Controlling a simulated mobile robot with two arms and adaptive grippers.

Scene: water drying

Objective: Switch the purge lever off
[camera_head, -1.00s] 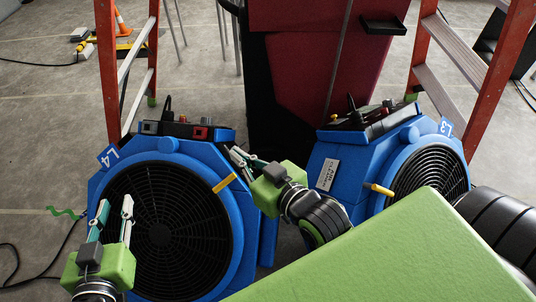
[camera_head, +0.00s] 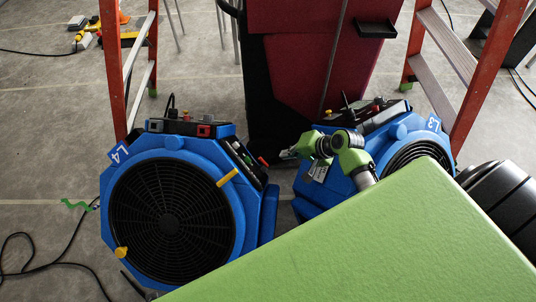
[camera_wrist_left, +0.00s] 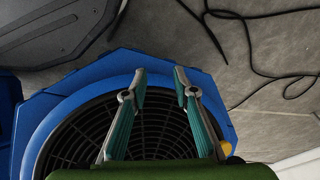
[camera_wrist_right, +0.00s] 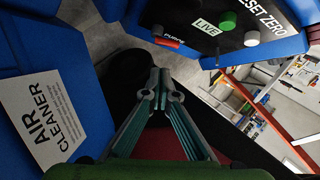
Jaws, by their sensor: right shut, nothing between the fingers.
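My left gripper (camera_wrist_left: 160,75) is open and empty in front of the round fan grille (camera_wrist_left: 165,130).
A second blue unit, L3 (camera_head: 315,195), stands close on the right, its AIR CLEANER label (camera_wrist_right: 42,115) near my right gripper. A green knob (camera_wrist_right: 228,20) shares the lever's panel. A dark red case (camera_head: 290,75) stands behind. A black cable (camera_head: 75,235) lies left.

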